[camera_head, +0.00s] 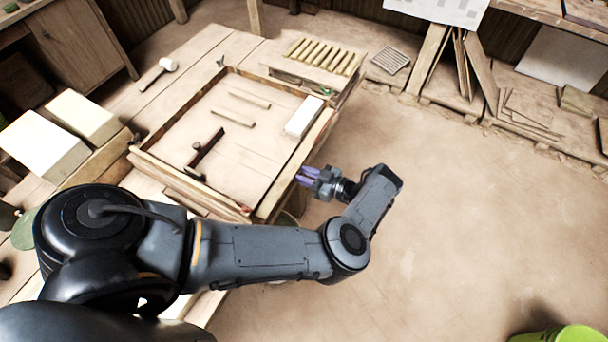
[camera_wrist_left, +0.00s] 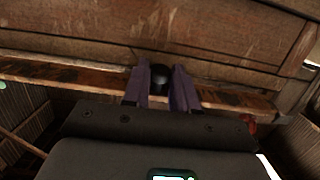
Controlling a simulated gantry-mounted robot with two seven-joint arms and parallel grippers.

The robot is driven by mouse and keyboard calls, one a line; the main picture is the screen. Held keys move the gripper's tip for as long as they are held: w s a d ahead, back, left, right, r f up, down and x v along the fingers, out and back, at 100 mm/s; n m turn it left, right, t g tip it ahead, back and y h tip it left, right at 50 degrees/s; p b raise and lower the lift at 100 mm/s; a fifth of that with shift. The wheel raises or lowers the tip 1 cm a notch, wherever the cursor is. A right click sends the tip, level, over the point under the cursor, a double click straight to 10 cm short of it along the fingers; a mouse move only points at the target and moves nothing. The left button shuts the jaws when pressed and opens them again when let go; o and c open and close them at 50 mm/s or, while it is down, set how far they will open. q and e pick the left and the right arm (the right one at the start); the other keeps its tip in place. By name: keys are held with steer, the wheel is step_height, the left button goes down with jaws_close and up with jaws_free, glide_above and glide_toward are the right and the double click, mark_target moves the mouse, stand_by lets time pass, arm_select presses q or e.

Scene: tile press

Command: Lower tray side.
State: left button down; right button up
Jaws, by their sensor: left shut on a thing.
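A wooden tray (camera_head: 283,182) with raised sides stands on the workbench in the head view. My left gripper (camera_head: 303,176), with purple fingers, is at the outer face of the tray's right side. In the left wrist view, the fingers (camera_wrist_left: 161,82) are shut on a dark round knob (camera_wrist_left: 160,74) in front of a wooden board (camera_wrist_left: 215,72) of the tray side. In the head view the knob is hidden. My right gripper is not in view.
Inside the tray lie a white block (camera_head: 303,117), two light wooden strips and a dark tool (camera_head: 207,147). A mallet (camera_head: 167,65) lies at the back left, pale blocks (camera_head: 42,143) at the left. A green bucket (camera_head: 565,335) stands at bottom right. The floor right of the bench is clear.

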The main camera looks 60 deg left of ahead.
arm_select(q)
steer(key=c, duration=0.9)
jaws_free()
steer(key=shift+a, duration=0.1)
steer(key=shift+b+v, duration=2.2)
steer(key=shift+v, duration=3.2)
